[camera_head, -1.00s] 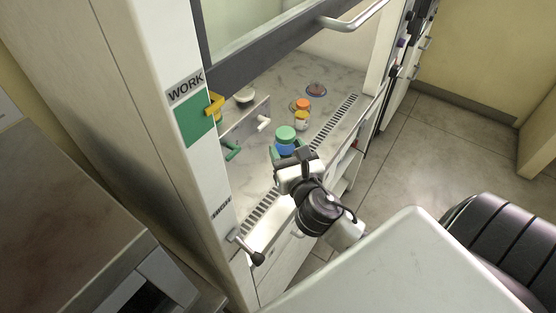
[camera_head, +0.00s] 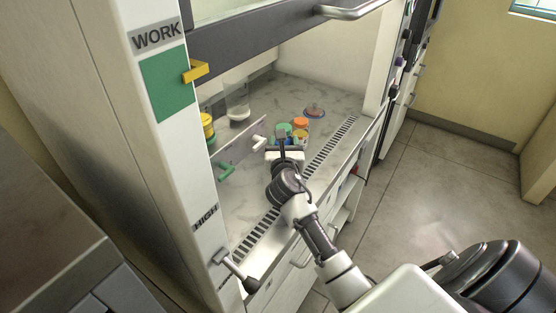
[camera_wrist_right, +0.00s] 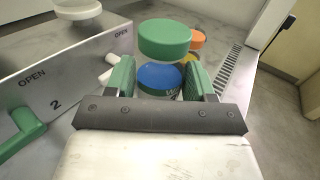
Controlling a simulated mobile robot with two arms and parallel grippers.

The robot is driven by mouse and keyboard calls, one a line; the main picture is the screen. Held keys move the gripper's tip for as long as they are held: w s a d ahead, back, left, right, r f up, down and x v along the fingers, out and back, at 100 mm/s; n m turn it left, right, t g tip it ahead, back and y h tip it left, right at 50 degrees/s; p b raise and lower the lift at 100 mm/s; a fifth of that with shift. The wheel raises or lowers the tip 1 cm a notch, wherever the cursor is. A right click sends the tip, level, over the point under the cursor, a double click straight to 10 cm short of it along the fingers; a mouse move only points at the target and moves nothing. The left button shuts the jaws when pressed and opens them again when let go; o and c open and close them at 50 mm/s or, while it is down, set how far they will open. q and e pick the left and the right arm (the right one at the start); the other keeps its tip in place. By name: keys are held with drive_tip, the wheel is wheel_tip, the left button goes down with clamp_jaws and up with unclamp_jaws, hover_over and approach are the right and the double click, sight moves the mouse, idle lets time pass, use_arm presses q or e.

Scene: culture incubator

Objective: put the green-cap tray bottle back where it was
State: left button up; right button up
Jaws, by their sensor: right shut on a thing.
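The green-cap bottle shows its round green cap (camera_wrist_right: 165,40) and blue lower part (camera_wrist_right: 160,80) in the right wrist view. In the head view its cap (camera_head: 284,129) shows just beyond my right gripper (camera_head: 286,142), inside the cabinet. My right gripper (camera_wrist_right: 160,84) is shut on this bottle, with a green finger on each side of the blue part below the cap. The bottle looks about upright. Its base is hidden by the gripper, so I cannot tell whether it touches the worktop. My left gripper is not in view.
An orange-cap bottle (camera_head: 301,122) with yellow contents stands close by the green cap. A low valve panel (camera_head: 242,144) with green and white handles stands to the left. The slotted grille (camera_head: 331,141) runs along the front edge.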

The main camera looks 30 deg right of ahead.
drive_tip(key=shift+w+a+f, duration=0.35)
drive_tip(key=shift+w+f, duration=0.2)
drive_tip(key=shift+w, duration=0.15)
drive_tip(key=shift+f+b, duration=0.8)
drive_tip(key=shift+f, duration=1.15)
drive_tip(key=shift+f, duration=0.1)
drive_tip(key=o, duration=0.8)
drive_tip(key=shift+r, duration=0.25)
drive_tip(key=v, duration=1.2)
drive_tip(key=shift+f, duration=0.15)
